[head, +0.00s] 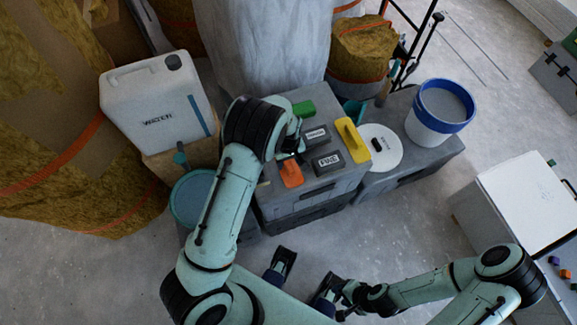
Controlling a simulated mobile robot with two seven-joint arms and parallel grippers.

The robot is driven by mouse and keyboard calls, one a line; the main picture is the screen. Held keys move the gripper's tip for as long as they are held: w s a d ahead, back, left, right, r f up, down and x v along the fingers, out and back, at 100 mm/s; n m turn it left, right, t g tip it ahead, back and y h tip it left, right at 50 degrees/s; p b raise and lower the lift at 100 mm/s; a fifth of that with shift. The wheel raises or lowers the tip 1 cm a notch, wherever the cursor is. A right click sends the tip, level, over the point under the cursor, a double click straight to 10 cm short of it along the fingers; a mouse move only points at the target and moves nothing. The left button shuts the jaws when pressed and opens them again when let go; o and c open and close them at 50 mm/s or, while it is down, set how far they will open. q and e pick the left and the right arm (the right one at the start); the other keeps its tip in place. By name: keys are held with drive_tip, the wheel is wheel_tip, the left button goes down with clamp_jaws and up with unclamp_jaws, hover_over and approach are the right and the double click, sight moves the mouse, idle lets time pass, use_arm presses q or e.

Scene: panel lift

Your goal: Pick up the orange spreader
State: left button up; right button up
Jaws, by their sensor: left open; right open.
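The orange spreader (291,174) lies near the front left edge of the grey case top (313,188). My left arm reaches over the case from the left. My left gripper (293,150) is just behind the spreader, partly hidden by its own wrist; it is open, and I cannot tell whether it touches the spreader. My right gripper (337,298) is low in the picture, in front of the case and well away from the spreader. It is open and nothing shows in it.
A yellow tool (353,141), a green item (304,109) and labelled dark blocks (327,162) share the case top. A white disc (381,149) and a blue-rimmed bucket (440,110) stand right. A water canister (155,100) and teal bucket (190,197) stand left.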

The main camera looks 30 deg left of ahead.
sight(288, 163)
use_arm(q)
wheel_tip(288, 163, down, 2)
drive_tip(key=shift+f, duration=0.2)
clamp_jaws()
drive_tip(key=shift+r, duration=0.1)
wheel_tip(288, 163, up, 20)
drive_tip(key=p, duration=0.3)
idle(0.4)
drive_tip(key=c, duration=0.9)
unclamp_jaws()
